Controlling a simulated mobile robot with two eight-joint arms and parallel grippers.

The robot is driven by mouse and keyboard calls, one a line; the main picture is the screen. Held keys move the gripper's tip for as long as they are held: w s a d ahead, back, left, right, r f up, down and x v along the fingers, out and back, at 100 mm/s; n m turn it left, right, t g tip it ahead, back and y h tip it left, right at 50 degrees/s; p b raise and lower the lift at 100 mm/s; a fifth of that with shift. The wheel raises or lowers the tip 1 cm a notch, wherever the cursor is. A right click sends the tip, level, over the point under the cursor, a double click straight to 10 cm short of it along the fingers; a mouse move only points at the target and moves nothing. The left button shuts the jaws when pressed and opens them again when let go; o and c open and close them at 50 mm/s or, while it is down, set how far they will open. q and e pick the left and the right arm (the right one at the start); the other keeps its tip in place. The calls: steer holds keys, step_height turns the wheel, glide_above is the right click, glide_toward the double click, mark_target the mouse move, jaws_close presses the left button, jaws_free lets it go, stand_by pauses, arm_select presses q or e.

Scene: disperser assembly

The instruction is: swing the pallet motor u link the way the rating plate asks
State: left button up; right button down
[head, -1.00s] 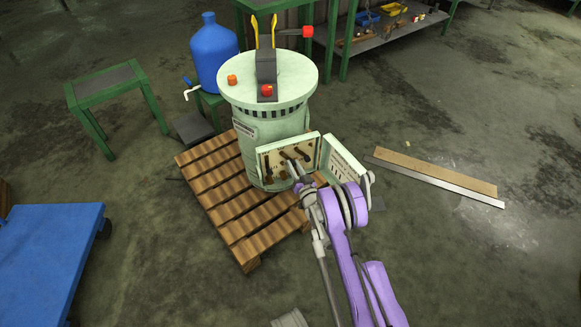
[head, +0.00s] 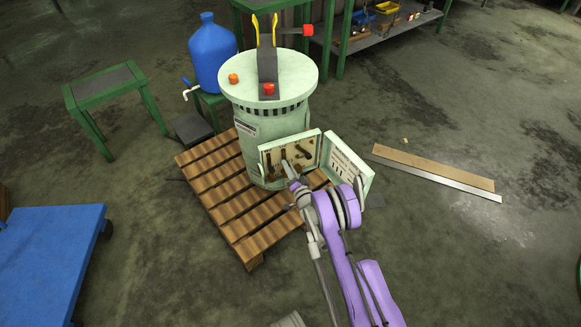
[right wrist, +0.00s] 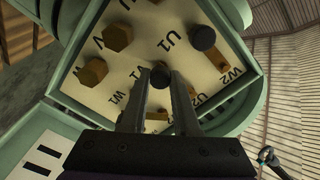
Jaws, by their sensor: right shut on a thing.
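The pale green motor (head: 265,135) stands on the wooden pallet (head: 235,225). Its terminal box (head: 267,158) is open, with dark links on a cream board. In the right wrist view the board (right wrist: 215,70) bears the marks U1, V1, W1 and W2, brass hex posts and dark round knobs. My right gripper (right wrist: 160,88) is shut on one dark knob (right wrist: 160,74) near the middle of the board. I cannot tell which link this knob belongs to. Another dark knob (right wrist: 202,38) is beside U1. A printed plate (head: 343,160) is on the open lid, too small to read. My left gripper is out of view.
The open lid (head: 362,184) stands right of the box, close to my right arm. A blue bottle (head: 212,50) stands behind left, a green stool (head: 105,85) and blue cart (head: 50,255) at left. Boards (head: 435,168) lie on clear floor at right.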

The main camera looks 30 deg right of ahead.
steer(key=shift+w+a+m, duration=0.1)
steer(key=shift+a+m, duration=0.1)
steer(key=shift+m, duration=0.1)
steer(key=c, duration=0.6)
jaws_free()
steer(key=shift+c, duration=0.2)
